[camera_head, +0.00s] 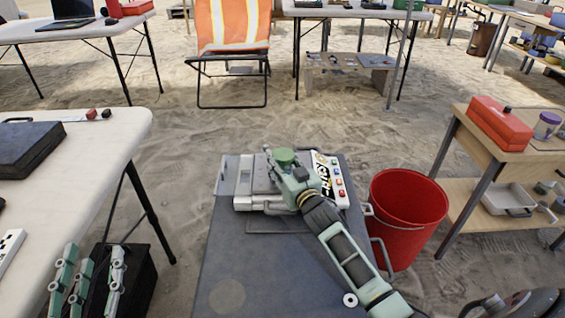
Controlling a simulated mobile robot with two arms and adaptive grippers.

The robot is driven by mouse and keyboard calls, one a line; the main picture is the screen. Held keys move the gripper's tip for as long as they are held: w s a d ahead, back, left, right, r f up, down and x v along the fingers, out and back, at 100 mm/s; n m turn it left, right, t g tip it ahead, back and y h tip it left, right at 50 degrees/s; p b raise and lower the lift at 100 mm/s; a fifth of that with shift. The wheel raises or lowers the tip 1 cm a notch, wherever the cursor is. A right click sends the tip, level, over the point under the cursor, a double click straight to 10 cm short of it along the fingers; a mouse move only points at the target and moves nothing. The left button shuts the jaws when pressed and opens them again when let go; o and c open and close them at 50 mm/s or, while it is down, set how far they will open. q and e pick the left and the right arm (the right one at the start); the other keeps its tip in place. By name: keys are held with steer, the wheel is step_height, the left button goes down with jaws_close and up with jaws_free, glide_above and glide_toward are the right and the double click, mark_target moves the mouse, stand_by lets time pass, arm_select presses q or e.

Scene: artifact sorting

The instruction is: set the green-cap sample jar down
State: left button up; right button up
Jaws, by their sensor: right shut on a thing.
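The green-cap sample jar (284,155) shows mostly as its green cap, at the far end of my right gripper (278,162). My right gripper is shut on the jar, over a white device with colored buttons (332,178). My arm and fingers hide the jar's body, so I cannot tell whether its base touches anything. My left gripper (90,262) is at the lower left, beside the white table. Its green fingers point up and stand apart, with nothing seen between them.
The device sits on a dark grey flat surface (225,250). A red bucket (408,215) stands close on its right. A white table (110,150) is at left, and a wooden shelf table (470,150) with a red box (500,125) is at right. Sand lies between.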

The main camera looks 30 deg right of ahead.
steer(key=o, duration=1.2)
steer(key=shift+o, duration=0.2)
